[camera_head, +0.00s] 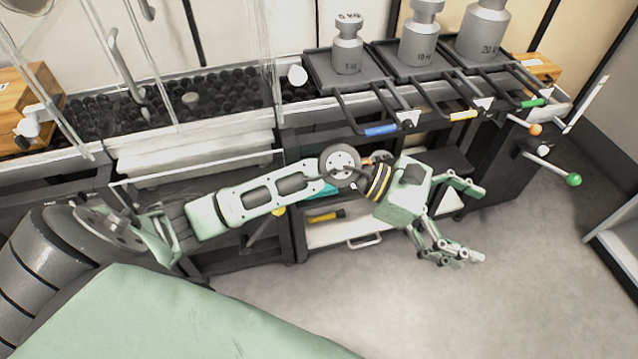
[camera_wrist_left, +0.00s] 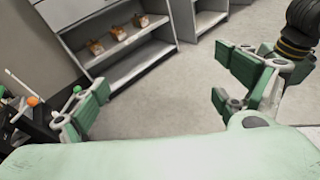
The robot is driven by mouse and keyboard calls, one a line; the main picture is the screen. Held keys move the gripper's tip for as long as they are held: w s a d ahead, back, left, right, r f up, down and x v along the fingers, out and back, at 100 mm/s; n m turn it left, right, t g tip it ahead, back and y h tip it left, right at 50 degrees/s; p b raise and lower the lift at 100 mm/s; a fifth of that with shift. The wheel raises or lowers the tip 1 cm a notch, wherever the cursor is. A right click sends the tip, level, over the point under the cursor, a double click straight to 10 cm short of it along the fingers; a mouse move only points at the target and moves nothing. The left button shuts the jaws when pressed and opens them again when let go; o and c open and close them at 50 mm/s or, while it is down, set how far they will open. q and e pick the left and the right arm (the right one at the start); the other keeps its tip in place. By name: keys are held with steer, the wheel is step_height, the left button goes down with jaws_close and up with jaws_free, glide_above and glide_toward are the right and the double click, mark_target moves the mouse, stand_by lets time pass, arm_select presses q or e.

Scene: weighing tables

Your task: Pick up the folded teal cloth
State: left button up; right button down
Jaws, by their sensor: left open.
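A small teal patch (camera_head: 316,188), probably the folded teal cloth, shows behind my left forearm in the head view, at the lower shelf area under the weighing table. My arm hides most of it, so its shape and folds cannot be told. My left gripper (camera_head: 476,222) is open and empty, out over the grey floor to the right of the patch, with its fingers pointing right. In the left wrist view, the open fingers (camera_wrist_left: 158,98) have bare floor between them and no cloth shows.
Three grey weights stand on black scale trays, including the 5 kg weight (camera_head: 347,50); tray handles stick out toward me. A lever with a green knob (camera_head: 573,179) juts out at the right. A white shelf (camera_wrist_left: 135,65) holds small brown items. The floor (camera_head: 400,310) is clear.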

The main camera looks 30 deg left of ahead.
arm_select(q)
steer(key=w+a+f+m+g+y+b, duration=0.1)
steer(key=a+f+m+y, duration=0.4)
steer(key=a, duration=0.3)
steer(key=w+a+f+m+g+y, duration=0.1)
steer(key=w+a+f+m+y, duration=0.15)
steer(key=a+f+y, duration=0.55)
steer(key=a+r+y, duration=0.1)
steer(key=a, duration=0.4)
steer(key=a+r+m+y, duration=0.1)
steer(key=a+y, duration=0.1)
steer(key=a, duration=0.3)
steer(key=a+r+y+b, duration=0.1)
steer(key=a, duration=0.5)
steer(key=shift+w+m, duration=0.25)
steer(key=shift+w, duration=0.1)
steer(key=f, duration=0.1)
steer(key=a+f, duration=0.1)
steer(key=f+b, duration=0.1)
steer(key=shift+w+a+f+y, duration=0.15)
steer(key=shift+w+f+y, duration=0.1)
steer(key=shift+y, duration=0.05)
steer(key=x, duration=0.4)
steer(key=shift+b, duration=0.35)
arm_select(e)
steer(key=v, duration=0.2)
steer(key=shift+s+d+r, duration=0.1)
steer(key=shift+s+r, duration=0.15)
steer(key=shift+s, duration=0.05)
